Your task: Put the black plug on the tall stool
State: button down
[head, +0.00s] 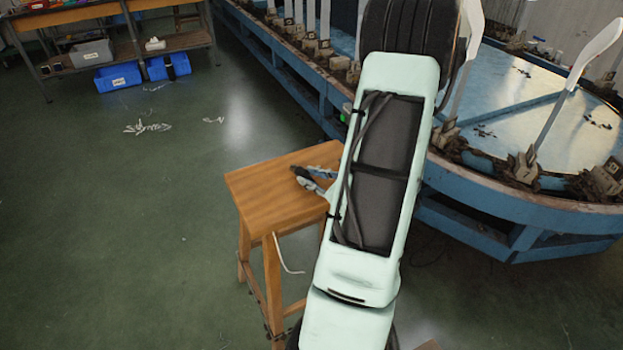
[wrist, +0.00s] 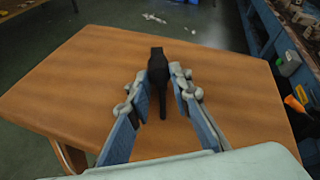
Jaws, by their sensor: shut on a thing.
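The tall stool (head: 262,188) has a square wooden top and stands left of my arm in the head view. Its top fills most of the wrist view (wrist: 75,95). My gripper (head: 308,180) is over the stool top, partly hidden by my arm. In the wrist view my gripper (wrist: 158,84) is shut on the black plug (wrist: 158,68), which lies between the two fingers with its thin end toward my wrist. The plug is at or just above the wood; I cannot tell whether it touches. Its dark end shows in the head view (head: 298,171).
A round blue machine (head: 475,200) with upright white boards stands close behind and right of the stool. A workbench (head: 130,50) with blue bins (head: 118,77) is at the back left. White scraps (head: 147,127) lie on the green floor, which is mostly clear at left.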

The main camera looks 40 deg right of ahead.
jog(key=shift+s+a+f+b, duration=0.15)
jog(key=shift+f+b, duration=0.1)
jog(key=shift+f, duration=0.2)
jog(key=shift+s+f+b, duration=0.1)
jog(key=shift+f+b, duration=0.15)
jog(key=shift+f, duration=0.2)
jog(key=c, duration=2)
grip_release()
jog(key=shift+d+r+p, duration=0.25)
jog(key=shift+r+p, duration=0.6)
jog(key=shift+p, duration=0.3)
jog(key=p+v, duration=0.1)
jog(key=v, duration=1)
jog(key=shift+s+r, duration=0.2)
jog(key=shift+s, duration=0.05)
